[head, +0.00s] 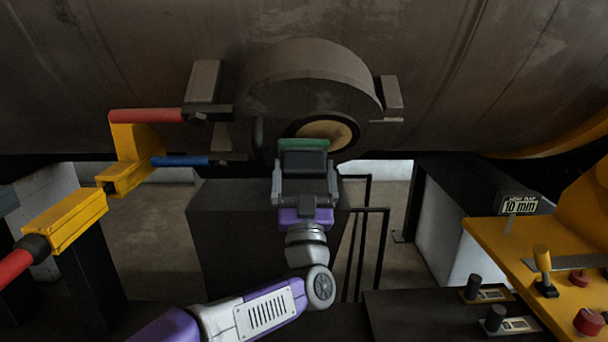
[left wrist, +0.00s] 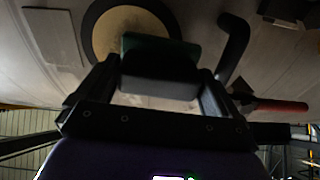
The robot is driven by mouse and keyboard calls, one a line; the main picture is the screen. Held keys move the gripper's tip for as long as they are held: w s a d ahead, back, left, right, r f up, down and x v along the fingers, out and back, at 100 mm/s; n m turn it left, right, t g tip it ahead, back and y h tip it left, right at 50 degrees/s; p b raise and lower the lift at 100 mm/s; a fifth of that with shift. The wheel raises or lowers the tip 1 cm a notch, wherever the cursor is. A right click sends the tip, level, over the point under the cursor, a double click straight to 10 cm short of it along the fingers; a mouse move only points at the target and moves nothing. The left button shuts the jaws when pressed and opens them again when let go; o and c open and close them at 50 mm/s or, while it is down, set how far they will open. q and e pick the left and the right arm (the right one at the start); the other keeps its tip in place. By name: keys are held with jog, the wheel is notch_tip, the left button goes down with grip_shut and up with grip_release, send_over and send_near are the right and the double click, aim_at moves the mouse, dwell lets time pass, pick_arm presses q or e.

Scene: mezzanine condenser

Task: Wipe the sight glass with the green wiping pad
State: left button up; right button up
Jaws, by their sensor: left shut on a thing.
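The sight glass (head: 330,130) is a round tan disc in a dark ring, set in a thick round boss on the big metal tank. It also shows in the left wrist view (left wrist: 120,29), behind and above the pad. The green wiping pad (head: 303,144) has a dark block as its grip; its green edge shows in the left wrist view (left wrist: 150,43). My left gripper (head: 305,172) is shut on the dark block and holds the pad at the lower left part of the glass. I cannot tell whether the pad touches it. My right gripper is out of view.
A red-handled lever (head: 145,115) and a blue-handled lever (head: 182,161) stick out left of the boss. A dark curved handle (left wrist: 234,45) is close beside the pad. A yellow control panel (head: 520,260) stands at right. Dark rails (head: 385,240) are below the tank.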

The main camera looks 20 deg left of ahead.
pick_arm(q)
jog(key=shift+p+x, duration=0.5)
jog(key=shift+x, duration=0.4)
dwell(0.5)
jog(key=shift+d, duration=0.1)
